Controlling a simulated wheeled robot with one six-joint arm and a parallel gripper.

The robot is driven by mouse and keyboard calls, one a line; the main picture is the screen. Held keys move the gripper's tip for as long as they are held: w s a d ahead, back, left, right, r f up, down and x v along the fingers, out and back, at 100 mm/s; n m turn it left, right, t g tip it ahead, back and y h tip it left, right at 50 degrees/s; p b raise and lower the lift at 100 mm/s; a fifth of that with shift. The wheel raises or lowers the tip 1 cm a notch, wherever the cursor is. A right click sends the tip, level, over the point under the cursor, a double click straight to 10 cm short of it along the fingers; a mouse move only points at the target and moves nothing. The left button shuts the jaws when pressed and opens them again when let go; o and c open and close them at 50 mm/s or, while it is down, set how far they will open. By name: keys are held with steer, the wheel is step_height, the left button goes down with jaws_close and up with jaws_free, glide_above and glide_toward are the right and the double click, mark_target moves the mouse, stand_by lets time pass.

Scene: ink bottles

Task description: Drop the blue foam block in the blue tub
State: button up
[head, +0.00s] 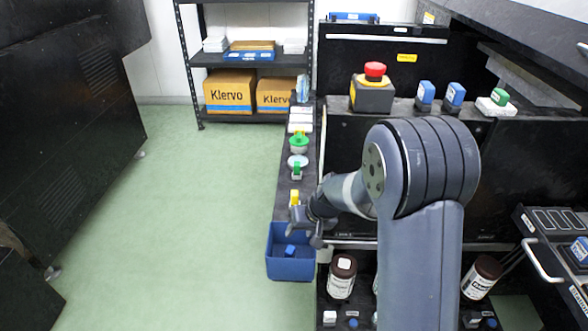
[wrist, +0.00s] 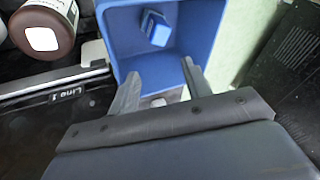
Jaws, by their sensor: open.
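The blue tub (head: 291,268) stands at the left edge of the dark bench in the head view, and it also shows in the wrist view (wrist: 187,35). The blue foam block (head: 290,250) is inside the tub. In the wrist view the block (wrist: 156,28) lies toward the far part of the tub, apart from the fingers. My gripper (head: 318,239) is at the tub's right side in the head view. In the wrist view my gripper (wrist: 157,80) is open and empty, its two fingers spread over the near part of the tub.
A brown bottle with a white label (head: 342,277) stands right of the tub. Several small items, including a yellow one (head: 294,198) and a green one (head: 298,144), line the narrow ledge behind the tub. Green floor (head: 190,220) is clear to the left.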

steer(key=shift+r, duration=0.1)
steer(key=p+v, duration=0.3)
steer(key=v, duration=0.7)
steer(key=shift+r, duration=0.3)
steer(key=shift+d, duration=0.1)
steer(key=b+x, duration=0.3)
steer(key=x, duration=0.8)
steer(key=shift+s+d+r+p, duration=0.1)
steer(key=shift+r+p, duration=1.45)
steer(key=shift+r, duration=0.85)
steer(key=shift+f, duration=0.15)
